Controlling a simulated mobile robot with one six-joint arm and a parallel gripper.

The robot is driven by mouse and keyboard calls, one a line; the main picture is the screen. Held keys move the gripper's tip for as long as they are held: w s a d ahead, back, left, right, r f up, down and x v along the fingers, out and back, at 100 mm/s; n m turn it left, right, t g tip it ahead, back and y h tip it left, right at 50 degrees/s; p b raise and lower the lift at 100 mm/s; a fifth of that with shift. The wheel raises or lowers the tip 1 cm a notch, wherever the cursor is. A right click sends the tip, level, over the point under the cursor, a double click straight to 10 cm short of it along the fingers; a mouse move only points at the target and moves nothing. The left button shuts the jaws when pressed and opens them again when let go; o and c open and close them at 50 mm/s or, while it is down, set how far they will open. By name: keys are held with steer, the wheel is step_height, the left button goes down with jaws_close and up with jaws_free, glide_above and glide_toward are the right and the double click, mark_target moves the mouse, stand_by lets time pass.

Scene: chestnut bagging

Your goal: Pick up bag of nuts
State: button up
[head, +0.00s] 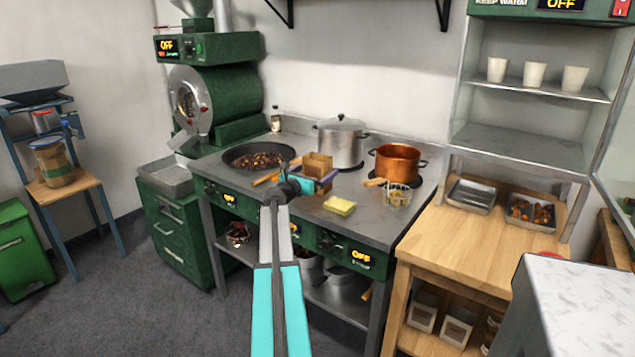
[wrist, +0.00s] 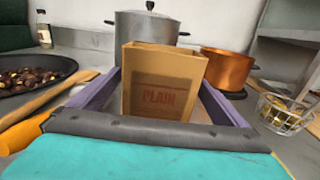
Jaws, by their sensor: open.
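A brown paper bag (wrist: 162,84) marked "PLAIN" stands upright in the middle of the wrist view, with an open top. Its contents are hidden. In the head view the bag (head: 318,165) is on the stove top, partly behind my gripper (head: 318,181). In the wrist view my gripper (wrist: 160,98) is open, with one purple finger on each side of the bag. I cannot tell whether either finger touches it.
A pan of chestnuts (head: 260,158) lies left of the bag. A steel pot (head: 341,142) stands behind it and a copper pot (head: 398,163) to the right. A yellow sponge (head: 339,205) and a wire basket (head: 397,195) are near the front right. A wooden-handled utensil (wrist: 45,108) lies at left.

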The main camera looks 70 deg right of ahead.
steer(key=shift+d, duration=0.35)
stand_by(0.3)
steer(key=c, duration=1.3)
